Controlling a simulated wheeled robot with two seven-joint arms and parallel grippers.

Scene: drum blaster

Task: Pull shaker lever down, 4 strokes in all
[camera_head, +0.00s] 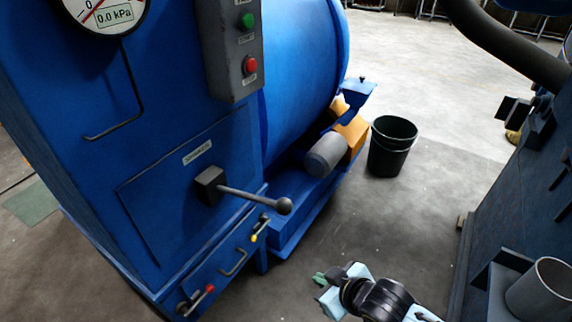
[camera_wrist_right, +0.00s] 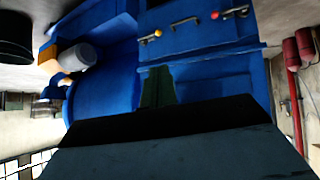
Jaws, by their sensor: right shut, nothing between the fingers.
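The shaker lever (camera_head: 250,197) is a dark rod with a ball end, jutting out to the right from a dark block on the blue machine's panel. It slopes slightly downward in the head view. A small label plate (camera_head: 197,152) sits above it. My right gripper (camera_head: 322,290) is below and to the right of the ball end, apart from it, with its greenish fingers shut and empty. In the right wrist view the fingers (camera_wrist_right: 159,86) point at the blue machine; I cannot make out the lever there. My left gripper is not in view.
Below the lever are a yellow-knobbed handle (camera_head: 256,233), a bar handle (camera_head: 236,263) and a red-knobbed handle (camera_head: 205,291). A grey motor (camera_head: 326,155) and a black bucket (camera_head: 391,147) are beyond. A dark blue machine (camera_head: 510,200) stands at right. Open floor lies between.

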